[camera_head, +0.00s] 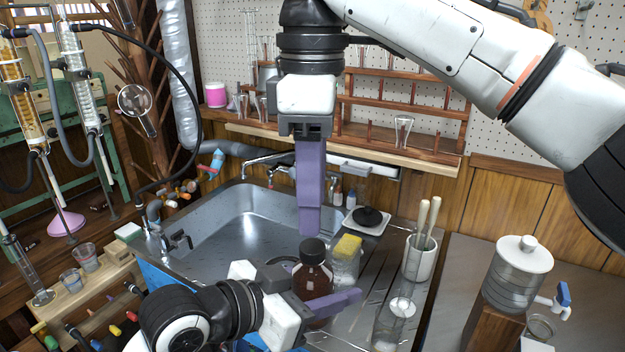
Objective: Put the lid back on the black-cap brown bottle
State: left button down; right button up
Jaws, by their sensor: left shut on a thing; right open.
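The brown bottle (313,280) stands upright at the front right edge of the sink. Its black cap (312,250) sits on top of the neck; I cannot tell whether it is screwed tight. My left gripper (338,301) comes in low from the left and is shut on the bottle's body, with one purple finger showing across its front. My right gripper (309,230) points straight down just above the cap. It is open, seen edge-on, so its near finger hides the far one. A small gap seems to show between fingertips and cap.
A yellow sponge (348,247) in a clear holder stands close right of the bottle. A white cup with pestles (420,257) and a clear cylinder (393,318) stand further right. The sink basin (235,232) lies behind left. A lidded glass tank (515,275) is far right.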

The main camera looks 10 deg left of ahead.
aim_at(313, 245)
notch_tip(313, 245, down, 6)
jog(key=shift+f, duration=0.1)
dwell(0.4)
grip_shut()
jog(key=shift+o, duration=0.9)
grip_release()
notch_tip(313, 245, up, 12)
